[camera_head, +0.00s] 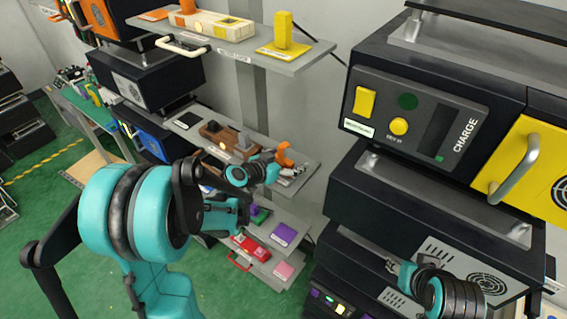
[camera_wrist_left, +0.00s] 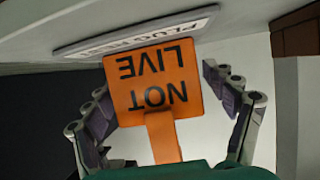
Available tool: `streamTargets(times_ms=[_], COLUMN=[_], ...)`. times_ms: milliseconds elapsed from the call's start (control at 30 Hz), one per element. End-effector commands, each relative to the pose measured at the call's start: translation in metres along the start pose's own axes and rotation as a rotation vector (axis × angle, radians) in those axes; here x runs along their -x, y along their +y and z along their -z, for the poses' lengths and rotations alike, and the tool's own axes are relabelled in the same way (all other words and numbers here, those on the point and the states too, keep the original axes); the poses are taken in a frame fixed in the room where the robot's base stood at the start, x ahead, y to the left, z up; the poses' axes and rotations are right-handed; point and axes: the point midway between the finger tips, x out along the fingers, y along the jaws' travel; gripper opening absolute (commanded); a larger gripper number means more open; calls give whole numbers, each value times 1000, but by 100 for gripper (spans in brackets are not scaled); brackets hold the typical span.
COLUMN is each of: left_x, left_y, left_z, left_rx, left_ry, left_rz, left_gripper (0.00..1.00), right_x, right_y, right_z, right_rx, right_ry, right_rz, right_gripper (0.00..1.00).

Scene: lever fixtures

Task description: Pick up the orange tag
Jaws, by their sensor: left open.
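The orange tag (camera_wrist_left: 152,80) fills the middle of the left wrist view and reads NOT LIVE, upside down there. An orange strip runs from it toward the bottom of that view. My left gripper (camera_wrist_left: 160,84) is open, with one finger on each side of the tag and a visible gap on both sides. In the head view my left gripper (camera_head: 278,170) is at the middle shelf, by a bent orange piece (camera_head: 285,154), which I cannot surely match to the tag. My right gripper (camera_head: 396,270) is low at the right, small, its fingers unclear.
A white shelf label (camera_wrist_left: 135,34) is just beyond the tag. The middle grey shelf (camera_head: 307,174) holds a brown block (camera_head: 226,138). The upper shelf (camera_head: 300,63) holds a yellow block (camera_head: 286,32). A dark CHARGE cabinet (camera_head: 420,115) stands at the right. Green floor (camera_head: 50,260) is open at lower left.

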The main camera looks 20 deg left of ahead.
Motion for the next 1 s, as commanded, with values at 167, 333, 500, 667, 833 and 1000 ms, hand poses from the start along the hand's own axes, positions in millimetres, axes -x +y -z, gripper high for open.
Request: streamTargets(times_ms=[167, 333, 500, 667, 833, 1000], left_x=[0, 0, 1, 1, 4, 13], left_y=[0, 0, 0, 0, 0, 0], left_z=[0, 0, 0, 0, 8, 30], left_rx=[0, 0, 0, 0, 0, 0], left_ry=[0, 0, 0, -1, 0, 0], left_rz=[0, 0, 1, 1, 1, 1], left_gripper=[79, 34, 29, 28, 28, 27], right_x=[0, 0, 0, 0, 0, 1], right_y=[0, 0, 0, 0, 0, 0], right_z=[0, 0, 0, 0, 0, 1], right_rx=[0, 0, 0, 0, 0, 0], right_ry=[0, 0, 0, 0, 0, 0], right_rz=[0, 0, 0, 0, 0, 0], right_gripper=[40, 40, 40, 40, 40, 40])
